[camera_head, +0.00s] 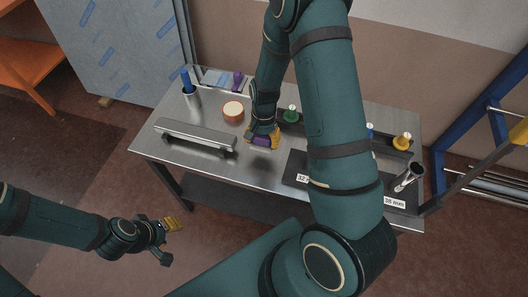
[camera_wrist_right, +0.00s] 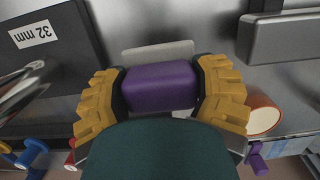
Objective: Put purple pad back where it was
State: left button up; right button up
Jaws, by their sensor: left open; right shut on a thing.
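The purple pad (camera_wrist_right: 160,86) is a block gripped between the yellow fingers of my right gripper (camera_wrist_right: 162,92). In the head view the pad (camera_head: 262,141) shows partly below the right gripper (camera_head: 263,136), over the middle of the metal table. I cannot tell whether it touches the table top. A pale flat strip (camera_wrist_right: 158,53) shows just beyond the pad in the right wrist view. My left gripper (camera_head: 168,238) is open and empty, away from the table at the lower left.
The metal table (camera_head: 215,165) holds a long metal bar (camera_head: 195,135), an orange-rimmed round thing (camera_head: 233,111), a cup with a blue handle (camera_head: 188,84), a small purple item (camera_head: 238,79), green (camera_head: 290,114) and yellow (camera_head: 402,141) knobs, and a metal tube (camera_head: 408,178). My right arm hides the table's centre right.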

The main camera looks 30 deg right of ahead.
aim_at(262, 156)
notch_tip(262, 156, down, 6)
jog(key=shift+f+b, duration=0.1)
jog(key=shift+b, duration=0.45)
jog(key=shift+f, duration=0.1)
jog(key=o, duration=1.2)
